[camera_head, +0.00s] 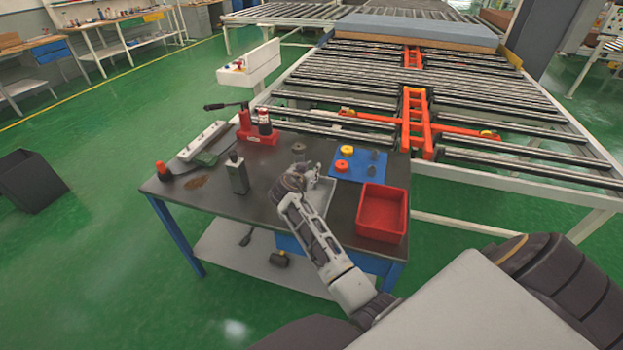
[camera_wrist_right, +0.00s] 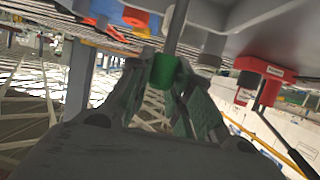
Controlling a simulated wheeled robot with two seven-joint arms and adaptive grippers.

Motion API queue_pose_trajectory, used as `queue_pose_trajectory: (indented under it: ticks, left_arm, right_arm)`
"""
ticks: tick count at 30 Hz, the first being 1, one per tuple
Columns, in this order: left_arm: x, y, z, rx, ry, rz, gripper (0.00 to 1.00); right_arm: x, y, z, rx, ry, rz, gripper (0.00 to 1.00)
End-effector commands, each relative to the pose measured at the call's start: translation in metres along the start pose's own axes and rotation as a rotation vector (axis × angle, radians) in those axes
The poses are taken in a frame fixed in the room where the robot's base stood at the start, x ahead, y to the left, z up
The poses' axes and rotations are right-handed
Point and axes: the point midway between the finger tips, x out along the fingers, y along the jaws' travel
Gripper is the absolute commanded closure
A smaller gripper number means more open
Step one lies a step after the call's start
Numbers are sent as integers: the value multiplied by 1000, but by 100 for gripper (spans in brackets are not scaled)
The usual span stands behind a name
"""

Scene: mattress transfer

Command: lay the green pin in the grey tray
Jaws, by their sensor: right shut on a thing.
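My right gripper (camera_head: 308,177) is over the workbench, at the far left end of the grey tray (camera_head: 322,194). In the right wrist view the gripper (camera_wrist_right: 165,85) is shut on the green pin (camera_wrist_right: 165,72), which shows as a short green piece between the fingertips. A grey rod runs up from it in that picture; I cannot tell whether it belongs to the pin. In the head view the gripper and wrist hide the pin and part of the tray. I cannot tell whether the pin touches the tray. My left gripper is not in view.
A red bin (camera_head: 382,212) stands right of the tray. A dark grey block (camera_head: 237,175) and a red jack (camera_head: 258,130) stand to the left.

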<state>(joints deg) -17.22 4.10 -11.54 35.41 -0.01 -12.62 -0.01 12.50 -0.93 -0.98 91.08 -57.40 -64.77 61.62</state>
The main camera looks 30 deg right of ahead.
Motion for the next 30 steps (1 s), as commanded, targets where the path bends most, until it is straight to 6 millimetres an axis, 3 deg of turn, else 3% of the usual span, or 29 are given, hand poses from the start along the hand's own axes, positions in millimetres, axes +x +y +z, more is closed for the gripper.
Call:
queue_pose_trajectory:
  ticks: [9,21,30]
  left_arm:
    - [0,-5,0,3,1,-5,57]
    - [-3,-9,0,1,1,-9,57]
    - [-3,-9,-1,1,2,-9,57]
  right_arm:
    - [1,0,1,-1,0,0,100]
    - [14,1,33,-2,-1,1,100]
    - [14,0,35,-1,0,0,100]
